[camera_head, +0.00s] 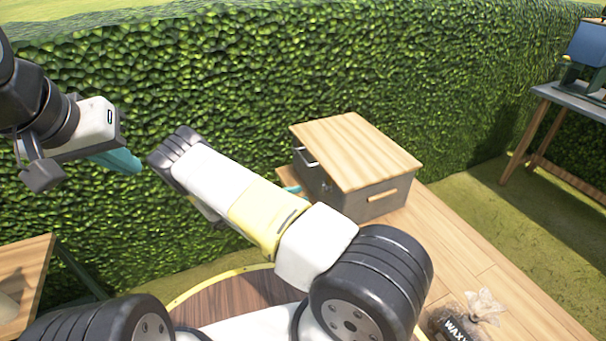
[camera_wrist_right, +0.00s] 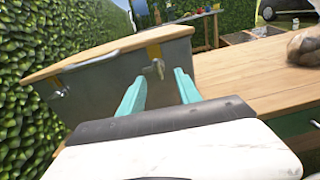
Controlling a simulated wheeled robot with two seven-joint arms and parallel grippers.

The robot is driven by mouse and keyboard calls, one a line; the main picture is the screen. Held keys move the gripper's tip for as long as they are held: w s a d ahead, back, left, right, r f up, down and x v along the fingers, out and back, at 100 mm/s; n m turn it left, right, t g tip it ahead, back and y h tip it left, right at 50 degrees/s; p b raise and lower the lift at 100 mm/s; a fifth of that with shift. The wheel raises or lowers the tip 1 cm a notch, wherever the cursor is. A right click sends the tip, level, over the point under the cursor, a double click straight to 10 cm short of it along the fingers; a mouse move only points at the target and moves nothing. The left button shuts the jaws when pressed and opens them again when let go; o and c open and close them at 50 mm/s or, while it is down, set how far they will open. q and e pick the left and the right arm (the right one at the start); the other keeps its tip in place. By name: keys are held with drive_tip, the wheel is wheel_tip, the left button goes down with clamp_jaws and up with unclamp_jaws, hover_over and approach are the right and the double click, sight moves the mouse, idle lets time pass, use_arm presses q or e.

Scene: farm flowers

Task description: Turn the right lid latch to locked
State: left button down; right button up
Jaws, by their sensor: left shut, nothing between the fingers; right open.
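A grey box (camera_head: 375,206) with a light wooden lid (camera_head: 355,150) stands on a wooden table; its grey front also shows in the right wrist view (camera_wrist_right: 110,85). The right lid latch (camera_wrist_right: 157,68) is a small metal piece under the lid edge, below a yellow strip. A second latch (camera_wrist_right: 60,93) is at the left of that face. My right gripper (camera_wrist_right: 160,75) is open, its teal fingers on either side of the right latch; I cannot tell if they touch it. In the head view its arm hides most of it. My left gripper (camera_head: 122,160) is shut and empty, away from the box.
The wooden tabletop (camera_head: 465,255) has free room right of the box. A bag labelled WAX (camera_head: 460,318) lies near its front. A green hedge (camera_head: 220,80) stands close behind. Another table (camera_head: 575,100) with a blue object is at far right.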

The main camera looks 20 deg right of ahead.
sight(326, 189)
drive_tip(key=w+d, duration=0.1)
drive_tip(key=d, duration=0.6)
drive_tip(key=shift+w+d+f+n+t, duration=0.15)
drive_tip(key=shift+d+f+n+t, duration=0.15)
drive_tip(key=shift+f+n+t, duration=0.15)
clamp_jaws()
